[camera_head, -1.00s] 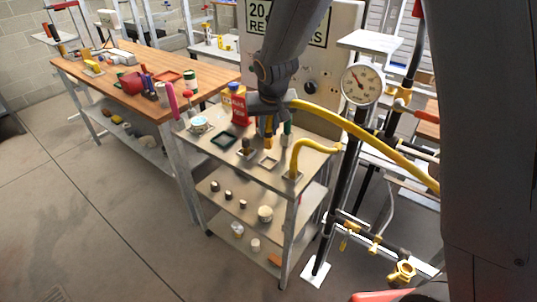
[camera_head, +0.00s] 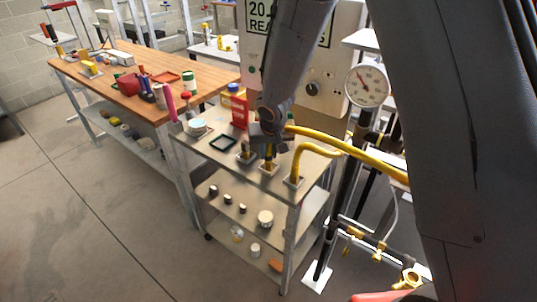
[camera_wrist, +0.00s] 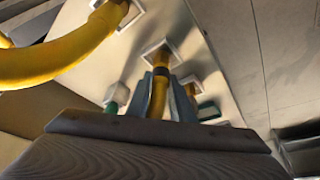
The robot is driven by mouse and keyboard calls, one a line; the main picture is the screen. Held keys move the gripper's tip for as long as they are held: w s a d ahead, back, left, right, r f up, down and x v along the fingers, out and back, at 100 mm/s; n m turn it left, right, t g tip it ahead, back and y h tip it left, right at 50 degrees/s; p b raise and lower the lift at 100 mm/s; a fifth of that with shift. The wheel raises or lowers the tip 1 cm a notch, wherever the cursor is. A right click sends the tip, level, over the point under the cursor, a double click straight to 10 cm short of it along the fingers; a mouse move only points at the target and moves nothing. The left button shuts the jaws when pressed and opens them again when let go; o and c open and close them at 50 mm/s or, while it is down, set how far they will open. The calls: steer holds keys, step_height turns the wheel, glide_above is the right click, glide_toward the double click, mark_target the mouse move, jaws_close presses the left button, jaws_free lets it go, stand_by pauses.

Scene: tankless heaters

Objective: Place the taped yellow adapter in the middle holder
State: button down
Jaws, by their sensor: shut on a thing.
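My gripper (camera_head: 270,142) is shut on the taped yellow adapter (camera_head: 269,159), above the cart's top. In the wrist view, the grey fingers (camera_wrist: 161,90) clasp the adapter (camera_wrist: 158,103), with a black tape band (camera_wrist: 160,71) near its far end. The adapter is upright and its lower end is at the middle holder (camera_head: 270,171), apparently inside the square opening, which also shows in the wrist view (camera_wrist: 151,54). The exact depth is hidden. The left holder (camera_head: 246,159) has a dark-topped piece in it. The right holder (camera_head: 293,182) has a curved yellow pipe (camera_head: 312,148) in it.
A dark green square tray (camera_head: 223,143), a red container (camera_head: 239,112) and a round white-rimmed item (camera_head: 197,127) stand on the cart's left part. A pressure gauge (camera_head: 367,86) on a post is at the right. A wooden workbench (camera_head: 125,75) stands at left.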

steer(key=shift+f, duration=0.15)
steer(key=c, duration=1.6)
jaws_free()
steer(key=shift+o, duration=0.2)
steer(key=shift+r, duration=0.25)
steer(key=a+v, duration=0.1)
steer(key=v, duration=1.1)
steer(key=s+d+m+g, duration=0.1)
steer(key=s+d+g, duration=0.1)
steer(key=s+d, duration=1.5)
steer(key=shift+s+d+f+g+h, duration=0.25)
steer(key=shift+s+f+g+h, duration=0.05)
steer(key=shift+s, duration=0.45)
steer(key=shift+f, duration=0.1)
